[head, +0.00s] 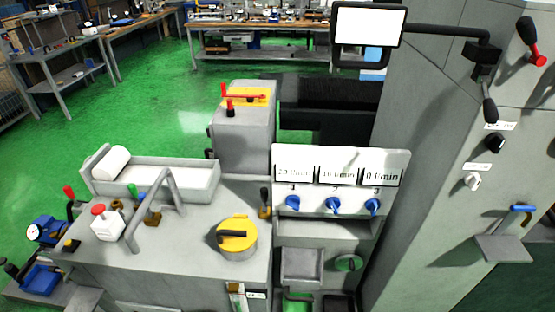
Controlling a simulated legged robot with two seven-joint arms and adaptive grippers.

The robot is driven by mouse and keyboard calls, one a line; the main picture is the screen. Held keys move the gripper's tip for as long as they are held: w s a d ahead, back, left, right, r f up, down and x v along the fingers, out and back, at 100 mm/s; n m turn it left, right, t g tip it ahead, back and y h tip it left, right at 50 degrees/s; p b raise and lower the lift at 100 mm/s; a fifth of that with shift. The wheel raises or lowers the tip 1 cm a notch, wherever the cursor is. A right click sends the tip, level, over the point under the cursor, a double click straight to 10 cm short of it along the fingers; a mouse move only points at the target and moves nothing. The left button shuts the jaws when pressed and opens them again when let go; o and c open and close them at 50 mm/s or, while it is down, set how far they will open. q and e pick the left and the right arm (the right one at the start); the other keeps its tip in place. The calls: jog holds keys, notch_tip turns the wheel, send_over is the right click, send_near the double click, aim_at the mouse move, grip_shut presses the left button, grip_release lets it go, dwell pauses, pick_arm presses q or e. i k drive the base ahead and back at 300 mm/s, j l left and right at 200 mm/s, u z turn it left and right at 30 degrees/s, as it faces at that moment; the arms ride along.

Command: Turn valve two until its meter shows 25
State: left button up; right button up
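In the head view, valve two (333,206) is the middle of three blue knobs on a pale panel, below a small "2". Its meter (339,174) sits directly above it and seems to read 10 l/min, though the digits are blurred. Valve one (292,203) is to its left, under a meter (294,171) that seems to read 20 l/min. Valve three (373,207) is to its right, under a meter (381,176) that seems to read 0 l/min. Neither of my grippers shows in this view, and nothing touches the valves.
A grey machine cabinet (430,160) with switches rises at the right, with a screen (368,26) on an arm above the panel. A grey machine top (190,245) with a yellow round cap (237,246) lies left of the valves. Space before the valves looks clear.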

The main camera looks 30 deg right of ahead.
aim_at(332, 204)
jog(key=z, duration=1.45)
